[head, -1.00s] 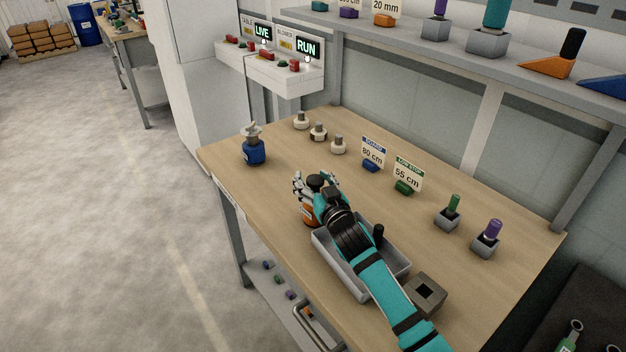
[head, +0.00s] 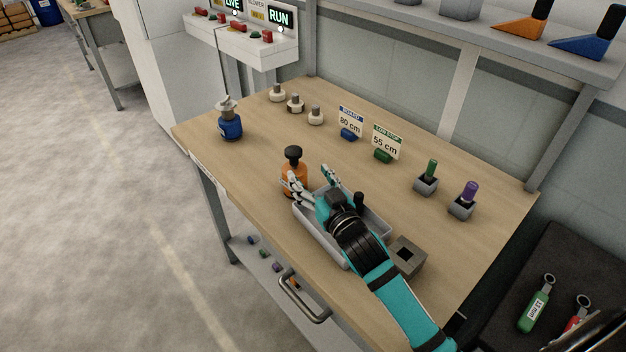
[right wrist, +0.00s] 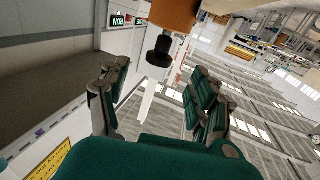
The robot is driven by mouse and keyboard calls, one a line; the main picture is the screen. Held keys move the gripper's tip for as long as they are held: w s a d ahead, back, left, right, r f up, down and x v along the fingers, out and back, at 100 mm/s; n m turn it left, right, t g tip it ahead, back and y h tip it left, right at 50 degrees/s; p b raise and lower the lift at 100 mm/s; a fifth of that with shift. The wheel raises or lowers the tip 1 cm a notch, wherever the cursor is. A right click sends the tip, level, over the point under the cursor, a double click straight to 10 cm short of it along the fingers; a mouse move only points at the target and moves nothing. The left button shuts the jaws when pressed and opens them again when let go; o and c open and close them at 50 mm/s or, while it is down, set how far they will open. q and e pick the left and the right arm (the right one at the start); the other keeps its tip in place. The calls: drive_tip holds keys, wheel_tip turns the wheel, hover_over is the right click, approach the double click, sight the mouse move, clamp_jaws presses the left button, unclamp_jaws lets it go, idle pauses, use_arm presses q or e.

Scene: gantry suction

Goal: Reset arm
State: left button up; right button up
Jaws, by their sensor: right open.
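My right gripper (head: 312,180) is open and empty in the head view, above the far end of a grey tray (head: 376,222) on the wooden table. Its fingers point toward an orange bottle-like object with a black knob (head: 293,172), which stands upright just beyond them. I cannot tell whether a finger touches it. In the right wrist view the spread fingers (right wrist: 155,98) show, with the orange object (right wrist: 174,14) and its black knob at the top, apart from the fingers. My left gripper is not in view.
A blue object (head: 230,126) stands at the table's left corner. Several pale knobs (head: 296,104) and sign holders (head: 383,154) stand toward the back. Green (head: 430,172) and purple (head: 468,194) handled pieces sit in holders at right. A grey block with a square hole (head: 405,258) is beside the tray.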

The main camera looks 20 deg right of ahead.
drive_tip(key=shift+s, duration=0.45)
